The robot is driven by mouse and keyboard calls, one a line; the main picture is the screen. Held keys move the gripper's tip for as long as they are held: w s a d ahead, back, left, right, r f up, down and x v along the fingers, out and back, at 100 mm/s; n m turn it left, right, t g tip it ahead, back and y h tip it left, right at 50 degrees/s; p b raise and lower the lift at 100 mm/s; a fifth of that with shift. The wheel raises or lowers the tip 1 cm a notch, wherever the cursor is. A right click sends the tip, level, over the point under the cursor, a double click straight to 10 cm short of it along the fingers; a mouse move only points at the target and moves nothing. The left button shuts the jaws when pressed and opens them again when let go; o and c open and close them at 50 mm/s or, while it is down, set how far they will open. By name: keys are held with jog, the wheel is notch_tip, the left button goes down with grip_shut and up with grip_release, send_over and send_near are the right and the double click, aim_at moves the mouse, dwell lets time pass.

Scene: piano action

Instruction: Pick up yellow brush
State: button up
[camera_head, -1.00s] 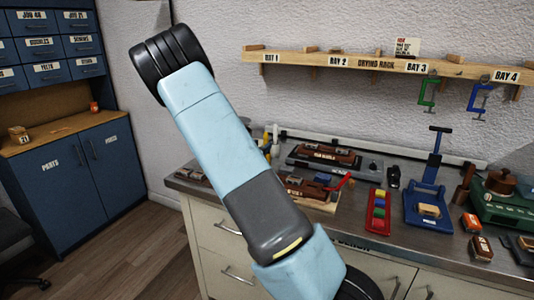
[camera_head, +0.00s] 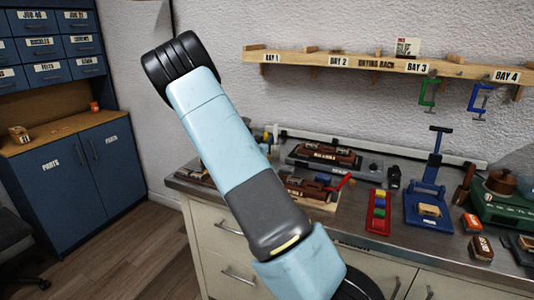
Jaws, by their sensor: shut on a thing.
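I cannot make out a yellow brush for certain. A small yellowish item (camera_head: 268,136) stands near the back left of the workbench (camera_head: 352,228), partly behind my arm, too small to identify. My light blue and grey arm crosses the middle of the view and hides part of the bench's left end.
A red tray (camera_head: 378,212) with coloured blocks, a blue press-like fixture (camera_head: 428,208) and a green machine (camera_head: 498,206) stand on the bench. A wooden drying rack (camera_head: 345,63) with hanging clamps is on the wall above. Blue cabinets (camera_head: 75,185) stand at the left.

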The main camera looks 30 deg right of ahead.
grip_shut()
notch_tip(320, 180, up, 10)
dwell(0.6)
